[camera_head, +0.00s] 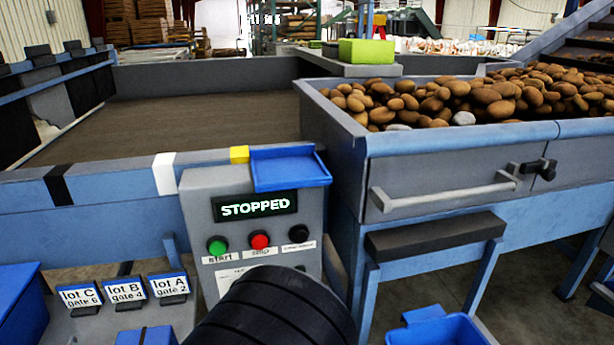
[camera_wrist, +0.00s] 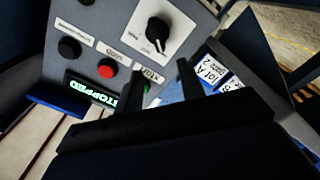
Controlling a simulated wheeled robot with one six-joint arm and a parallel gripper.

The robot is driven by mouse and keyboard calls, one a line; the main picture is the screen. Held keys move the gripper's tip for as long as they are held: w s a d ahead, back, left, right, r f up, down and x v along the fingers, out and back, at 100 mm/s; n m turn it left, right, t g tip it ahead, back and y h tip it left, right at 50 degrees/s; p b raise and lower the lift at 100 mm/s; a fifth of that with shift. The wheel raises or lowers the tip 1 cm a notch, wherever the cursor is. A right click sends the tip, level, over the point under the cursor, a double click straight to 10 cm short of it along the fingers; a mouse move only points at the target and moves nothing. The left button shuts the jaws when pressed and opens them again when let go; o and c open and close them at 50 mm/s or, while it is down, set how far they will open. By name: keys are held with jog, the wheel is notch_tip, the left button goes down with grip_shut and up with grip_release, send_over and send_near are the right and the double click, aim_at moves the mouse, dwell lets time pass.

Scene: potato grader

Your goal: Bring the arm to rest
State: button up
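My arm shows in the head view as a dark ribbed link at the bottom centre, in front of the grey control panel (camera_head: 198,190). It hides the panel's lower part, and my gripper is not visible there. In the wrist view my gripper (camera_wrist: 163,65) has its two dark fingers apart with nothing seen between their tips. It points at the control panel (camera_wrist: 115,30), which appears upside down. The green start button (camera_head: 217,246) is partly hidden behind a finger in the wrist view. The red stop button (camera_head: 260,241) is clear of the fingers. The display (camera_head: 254,205) reads STOPPED.
A metal bin (camera_head: 460,145) heaped with potatoes stands at the right, with a handle on its front. A wide brown belt (camera_head: 200,120) lies behind the panel. Lot cards (camera_head: 125,290) stand at the lower left. A blue crate (camera_head: 440,330) is at the lower right.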

jog(key=w+a+m+b, duration=0.1)
jog(key=w+m+b, duration=0.3)
jog(key=w, duration=0.6)
jog(key=shift+a+r+m+b, duration=0.15)
jog(key=shift+a+m+b, duration=0.2)
jog(key=shift+m, duration=0.75)
jog(key=shift+d, duration=0.1)
